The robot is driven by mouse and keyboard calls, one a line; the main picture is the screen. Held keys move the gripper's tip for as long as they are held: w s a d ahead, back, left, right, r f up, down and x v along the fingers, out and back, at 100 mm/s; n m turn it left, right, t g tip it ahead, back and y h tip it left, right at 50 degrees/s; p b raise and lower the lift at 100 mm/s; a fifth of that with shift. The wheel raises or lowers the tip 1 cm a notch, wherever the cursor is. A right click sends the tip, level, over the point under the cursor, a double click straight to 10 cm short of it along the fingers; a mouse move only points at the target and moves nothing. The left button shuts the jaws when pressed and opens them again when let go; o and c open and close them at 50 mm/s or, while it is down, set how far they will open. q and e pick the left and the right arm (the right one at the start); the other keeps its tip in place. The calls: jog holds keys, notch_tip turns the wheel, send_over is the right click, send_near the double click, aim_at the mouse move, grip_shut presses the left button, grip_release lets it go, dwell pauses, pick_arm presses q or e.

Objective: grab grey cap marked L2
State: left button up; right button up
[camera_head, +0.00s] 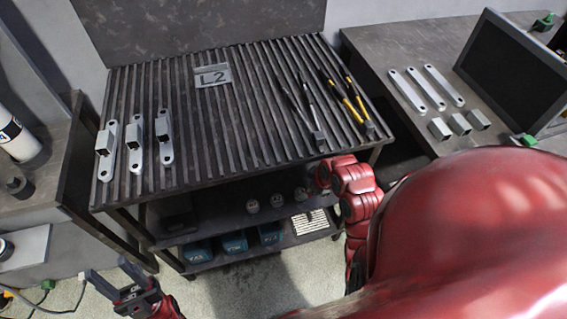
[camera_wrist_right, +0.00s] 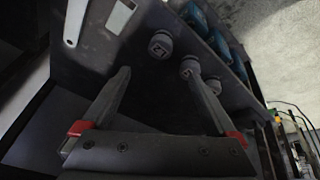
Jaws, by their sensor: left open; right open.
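Three small grey round caps stand on the middle shelf under the slatted table: a left one (camera_head: 251,206), a middle one (camera_head: 277,201) and a right one (camera_head: 300,194). Their marks are too small to read in the head view. In the right wrist view, the nearest cap (camera_wrist_right: 160,45) carries a dark mark that looks like L2. My right gripper (camera_wrist_right: 157,70) is open and empty; this cap is just beyond its fingertips, roughly between them, apart from both. The right fingertip partly overlaps a second cap (camera_wrist_right: 189,67). My left gripper (camera_head: 122,278) is open and empty at the lower left.
The slatted table (camera_head: 230,130) above the shelf holds an L2 plate (camera_head: 213,75), several brackets and pliers (camera_head: 350,100). Blue bins (camera_head: 234,243) and a white slotted piece (camera_head: 310,222) are lower down. A side table (camera_head: 410,50) with a monitor stands at right.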

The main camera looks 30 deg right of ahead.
jog(key=x, duration=0.5)
jog(key=shift+d+f, duration=0.1)
jog(key=shift+f, duration=0.35)
jog(key=shift+p+x, duration=0.45)
jog(key=shift+x, duration=2.35)
grip_shut()
